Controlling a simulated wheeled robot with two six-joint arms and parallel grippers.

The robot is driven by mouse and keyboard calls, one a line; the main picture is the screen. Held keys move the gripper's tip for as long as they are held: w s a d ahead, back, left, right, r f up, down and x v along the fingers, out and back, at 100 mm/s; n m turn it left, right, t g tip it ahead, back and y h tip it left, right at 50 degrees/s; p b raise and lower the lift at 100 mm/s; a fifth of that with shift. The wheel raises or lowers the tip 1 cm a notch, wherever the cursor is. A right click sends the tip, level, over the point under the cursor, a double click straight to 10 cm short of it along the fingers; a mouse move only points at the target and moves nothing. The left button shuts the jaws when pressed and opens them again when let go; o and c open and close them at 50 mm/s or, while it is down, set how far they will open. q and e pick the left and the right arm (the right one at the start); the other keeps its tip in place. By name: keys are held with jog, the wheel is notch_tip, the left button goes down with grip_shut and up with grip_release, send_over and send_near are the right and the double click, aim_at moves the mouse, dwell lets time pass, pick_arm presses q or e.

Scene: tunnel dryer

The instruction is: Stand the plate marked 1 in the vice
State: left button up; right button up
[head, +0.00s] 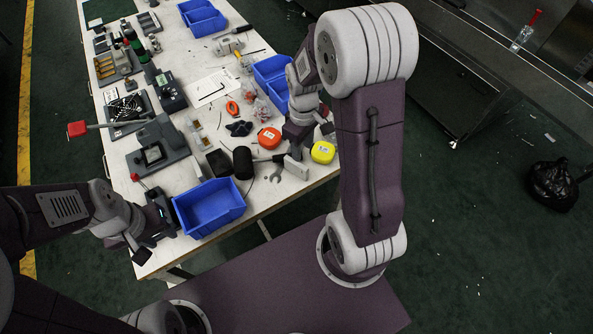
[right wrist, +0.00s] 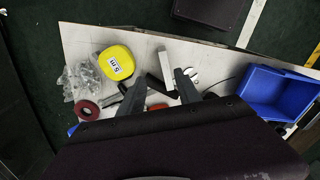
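I cannot make out a plate marked 1 or any number on a plate, and I cannot tell for sure which bench item is the vice. A small grey device (head: 229,44) near the far blue bin has a vice-like shape, but it is too small to be sure. My right gripper (head: 306,140) is over the right side of the bench; in the right wrist view its fingers (right wrist: 158,92) are apart with nothing held. A pale flat bar (right wrist: 166,68) shows between and beyond them. My left gripper (head: 155,242) is at the bench's near left corner, seemingly open and empty.
A blue bin (head: 210,207) stands beside my left gripper.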

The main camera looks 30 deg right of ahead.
aim_at(296, 163)
jog(key=f, duration=0.1)
jog(key=a+f, duration=0.1)
jog(key=f, duration=0.1)
jog(key=shift+w+a+f, duration=0.2)
jog(key=shift+w, duration=0.15)
jog(key=shift+d, duration=0.15)
jog(key=f, duration=0.3)
jog(key=f+b, duration=0.1)
jog(key=f, duration=0.1)
jog(key=shift+w+a+f, duration=0.1)
jog(key=shift+w+a, duration=0.05)
jog(key=shift+a, duration=0.2)
jog(key=shift+d, duration=0.1)
jog(key=shift+c, duration=0.3)
grip_shut()
